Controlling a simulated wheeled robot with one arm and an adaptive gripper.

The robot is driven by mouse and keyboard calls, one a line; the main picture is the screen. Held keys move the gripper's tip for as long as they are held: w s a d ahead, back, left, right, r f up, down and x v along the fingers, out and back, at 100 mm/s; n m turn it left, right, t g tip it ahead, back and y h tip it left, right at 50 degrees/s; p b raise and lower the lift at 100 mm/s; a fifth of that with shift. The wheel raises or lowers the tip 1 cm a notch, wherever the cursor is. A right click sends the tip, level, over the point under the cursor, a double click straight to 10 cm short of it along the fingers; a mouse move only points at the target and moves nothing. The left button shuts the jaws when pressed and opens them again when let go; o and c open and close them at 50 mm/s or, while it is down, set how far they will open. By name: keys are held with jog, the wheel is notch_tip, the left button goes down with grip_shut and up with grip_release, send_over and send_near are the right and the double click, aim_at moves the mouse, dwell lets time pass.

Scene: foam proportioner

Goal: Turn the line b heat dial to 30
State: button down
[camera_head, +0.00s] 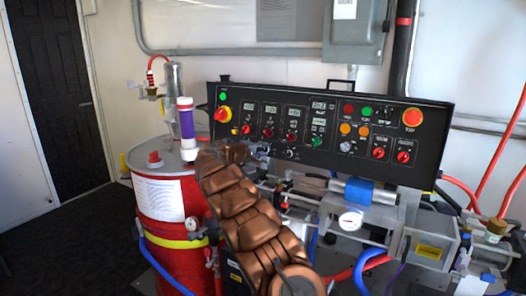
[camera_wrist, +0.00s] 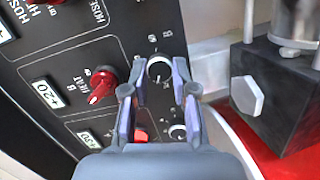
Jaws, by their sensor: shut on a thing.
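A small black dial with a pale scale ring (camera_wrist: 159,70) sits on the black panel, in line with the red HEAT B switch (camera_wrist: 103,86) and its +20 display (camera_wrist: 48,92). My gripper (camera_wrist: 158,66) has one fingertip on each side of this dial and is shut on it. The fingers partly cover the scale, and I cannot read where the dial points. In the head view my gripper (camera_head: 262,150) is at the lower edge of the control panel (camera_head: 390,165), and my arm and gripper hide much of the dial there.
Another small dial (camera_wrist: 177,132) and a partly hidden red switch (camera_wrist: 141,135) lie close below in the wrist view. A black block with a white bolt (camera_wrist: 247,95) stands right of the panel. A red drum (camera_head: 160,200) stands left of my arm.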

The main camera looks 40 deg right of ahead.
jog(key=n, duration=0.5)
jog(key=shift+f+h, duration=0.1)
jog(key=shift+h, duration=0.2)
dwell(0.4)
jog(key=c, duration=0.9)
grip_release()
jog(key=v, duration=1.2)
jog(key=shift+s+a+f, duration=0.1)
